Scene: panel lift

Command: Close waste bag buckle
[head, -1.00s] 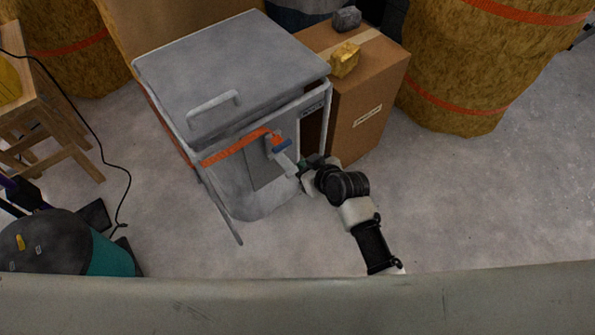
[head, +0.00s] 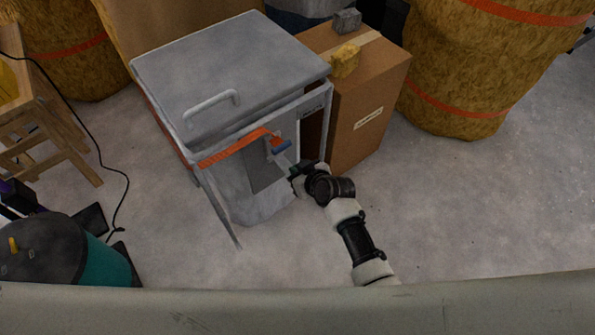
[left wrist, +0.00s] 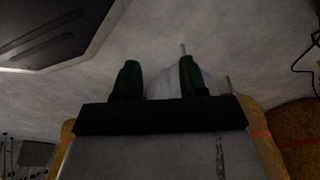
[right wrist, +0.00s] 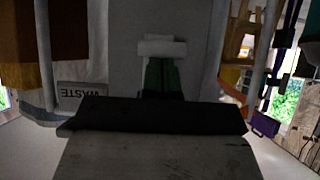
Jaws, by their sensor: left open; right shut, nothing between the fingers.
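In the head view a grey lidded waste stand (head: 215,70) holds a pale grey bag (head: 262,205) below its rim. My right gripper (head: 294,173) is just below the blue part, close to the bag's front. In the right wrist view its green fingers (right wrist: 162,75) are together and empty, with a pale bar-shaped piece (right wrist: 160,47) at their tips; contact is unclear. My left gripper (left wrist: 157,75) is open and empty, shown only in its wrist view.
A cardboard box (head: 370,105) with a yellow lump (head: 344,61) and a grey lump (head: 347,20) stands right of the stand. A straw-coloured bale (head: 460,70) is at right. A teal-sided drum (head: 105,262) is at lower left. The floor at right is clear.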

